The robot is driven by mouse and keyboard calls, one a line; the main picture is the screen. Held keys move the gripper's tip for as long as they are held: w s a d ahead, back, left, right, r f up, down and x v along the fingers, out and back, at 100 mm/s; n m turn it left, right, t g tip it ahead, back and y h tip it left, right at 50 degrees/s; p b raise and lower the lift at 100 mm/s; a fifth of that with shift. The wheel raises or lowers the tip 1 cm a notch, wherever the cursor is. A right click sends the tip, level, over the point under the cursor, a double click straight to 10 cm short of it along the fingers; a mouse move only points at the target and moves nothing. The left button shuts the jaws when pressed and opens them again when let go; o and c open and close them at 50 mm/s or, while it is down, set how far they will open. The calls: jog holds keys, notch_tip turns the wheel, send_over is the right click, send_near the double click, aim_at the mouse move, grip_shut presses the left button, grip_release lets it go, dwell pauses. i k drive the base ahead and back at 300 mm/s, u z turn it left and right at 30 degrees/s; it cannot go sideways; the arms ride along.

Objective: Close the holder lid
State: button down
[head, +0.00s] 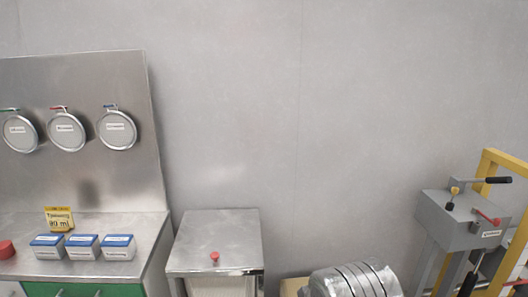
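I cannot tell for sure which part is the holder lid. A steel cabinet (214,239) stands left of the middle, with a flat top and a small red knob (214,257) on it. At the right, a grey box-shaped machine (456,221) stands on legs, with a black-handled lever (490,181), a red-handled lever (487,216) and a yellow-and-black knob. My gripper is not in view.
Three round labelled hatches (67,131) are on the steel panel at left. Blue-topped boxes (82,246), a yellow sign (59,219) and a red knob (6,249) sit on the counter below. A yellow frame (491,162) stands at right.

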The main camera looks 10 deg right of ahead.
aim_at(217, 239)
jog(key=z, duration=0.05)
jog(key=i, duration=0.95)
jog(key=u, duration=0.05)
